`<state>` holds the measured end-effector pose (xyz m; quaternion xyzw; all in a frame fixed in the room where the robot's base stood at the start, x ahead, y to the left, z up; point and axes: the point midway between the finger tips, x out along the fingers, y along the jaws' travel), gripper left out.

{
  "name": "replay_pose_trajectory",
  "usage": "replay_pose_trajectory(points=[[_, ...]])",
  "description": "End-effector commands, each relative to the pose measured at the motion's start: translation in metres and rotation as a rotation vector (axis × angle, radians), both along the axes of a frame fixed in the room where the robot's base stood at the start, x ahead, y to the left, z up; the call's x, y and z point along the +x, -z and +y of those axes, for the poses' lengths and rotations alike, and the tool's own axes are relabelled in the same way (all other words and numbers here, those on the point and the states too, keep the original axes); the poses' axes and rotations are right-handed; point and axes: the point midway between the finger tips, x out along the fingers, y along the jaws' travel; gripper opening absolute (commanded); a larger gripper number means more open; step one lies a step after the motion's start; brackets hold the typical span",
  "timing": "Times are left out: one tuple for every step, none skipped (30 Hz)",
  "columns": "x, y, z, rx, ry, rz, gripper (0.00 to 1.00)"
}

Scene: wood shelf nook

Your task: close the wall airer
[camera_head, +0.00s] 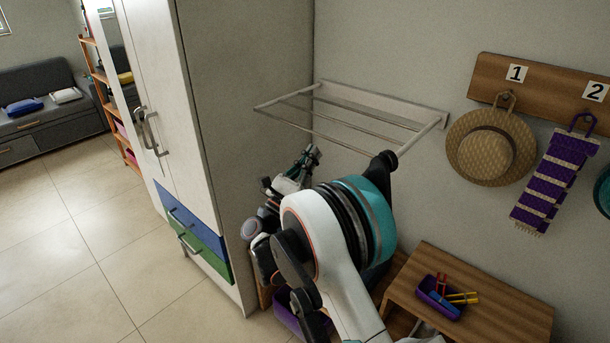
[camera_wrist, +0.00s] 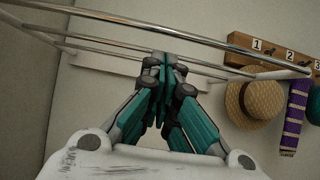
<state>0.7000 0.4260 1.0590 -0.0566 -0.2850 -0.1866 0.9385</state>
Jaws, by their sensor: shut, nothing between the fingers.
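The wall airer (camera_head: 355,112) is a white frame with several thin rails. It is fixed to the wall to the right of the tall wardrobe and stands folded out, roughly level. In the wrist view its metal rails (camera_wrist: 110,18) cross the top of the picture, with the wall bar behind. My gripper (camera_head: 308,158) is below the airer's outer rail, left of its right end. In the wrist view my gripper (camera_wrist: 163,62) has its fingertips together with nothing between them, close to the rails. I cannot tell whether it touches one.
The wardrobe (camera_head: 250,120) stands close on the left. A hat (camera_head: 485,148) and a purple striped scarf (camera_head: 555,180) hang from a numbered peg board (camera_head: 540,85) on the right. A wooden bench (camera_head: 500,318) with a purple bin (camera_head: 432,302) of pegs is below. The tiled floor at left is clear.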

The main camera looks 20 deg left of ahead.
Motion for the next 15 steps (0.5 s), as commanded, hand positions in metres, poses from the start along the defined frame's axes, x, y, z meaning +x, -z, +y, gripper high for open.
replay_pose_trajectory(points=[[0.001, -0.005, -0.001, 0.0, 0.0, 0.0, 0.0], [0.001, -0.007, -0.001, 0.0, 0.0, 0.0, 0.0], [0.002, -0.01, -0.001, 0.0, 0.0, 0.0, 0.0], [0.002, -0.012, -0.001, 0.0, 0.0, 0.0, 0.0], [0.003, -0.014, -0.001, 0.0, 0.0, 0.0, 0.0], [0.003, -0.016, -0.001, 0.0, 0.0, 0.0, 0.0], [0.003, -0.017, -0.001, 0.0, 0.0, 0.0, 0.0], [0.003, -0.017, -0.001, 0.0, 0.0, 0.0, 0.0], [0.003, -0.018, -0.001, 0.0, 0.0, 0.0, 0.0], [0.003, -0.018, -0.001, 0.0, 0.0, 0.0, 0.0], [0.003, -0.019, -0.001, 0.0, 0.0, 0.0, 0.0], [0.003, -0.019, -0.001, 0.0, 0.0, 0.0, 0.0], [0.003, -0.019, -0.001, 0.0, 0.0, 0.0, 0.0], [0.003, -0.019, -0.001, 0.0, 0.0, 0.0, 0.0], [0.003, -0.019, -0.001, 0.0, 0.0, 0.0, 0.0]])
